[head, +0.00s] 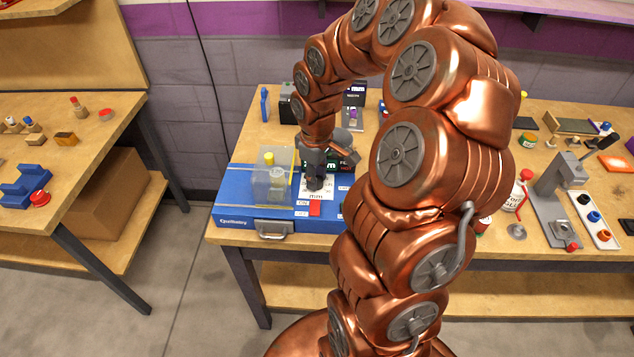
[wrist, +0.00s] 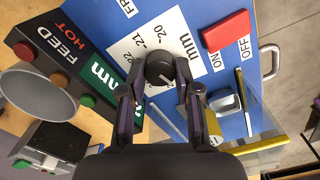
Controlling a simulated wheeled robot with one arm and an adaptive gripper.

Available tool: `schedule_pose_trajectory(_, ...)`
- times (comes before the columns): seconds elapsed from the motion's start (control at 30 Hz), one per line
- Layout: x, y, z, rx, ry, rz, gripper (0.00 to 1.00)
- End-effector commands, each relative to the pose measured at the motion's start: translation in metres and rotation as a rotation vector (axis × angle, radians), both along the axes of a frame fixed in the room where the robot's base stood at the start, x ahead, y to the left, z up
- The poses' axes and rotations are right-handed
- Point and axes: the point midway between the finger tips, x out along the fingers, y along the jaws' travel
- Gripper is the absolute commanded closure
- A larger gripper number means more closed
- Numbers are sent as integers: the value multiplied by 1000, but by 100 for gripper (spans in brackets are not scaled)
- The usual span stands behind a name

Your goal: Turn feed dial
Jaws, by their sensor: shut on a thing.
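The feed dial is a round black knob (wrist: 160,69) with a pale pointer line. It sits on a white scale card (wrist: 135,45) marked "mm" with printed numbers, on the blue machine base (head: 240,218). My gripper (wrist: 161,82) is shut on the knob, one finger on each side, in the wrist view. In the head view my gripper (head: 314,182) reaches down onto the base, and the knob is mostly hidden under it.
Beside the dial are a red ON/OFF switch (wrist: 226,31), a dark FEED/HOT panel (wrist: 72,62) and a grey cylinder (wrist: 40,92). A clear guard (head: 268,188) with a yellow-topped part stands left of my gripper. The right bench holds a grey press (head: 560,190) and bottles.

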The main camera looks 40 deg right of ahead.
Motion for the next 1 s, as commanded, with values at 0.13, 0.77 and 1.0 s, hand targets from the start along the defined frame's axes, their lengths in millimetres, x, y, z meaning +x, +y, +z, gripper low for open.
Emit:
schedule_pose_trajectory(0.13, 0, -1, -6, -3, -1, -119, 100)
schedule_pose_trajectory(0.77, 0, -1, -2, 0, 1, -458, 100)
schedule_pose_trajectory(1.0, 0, -1, -1, 0, 2, -478, 100)
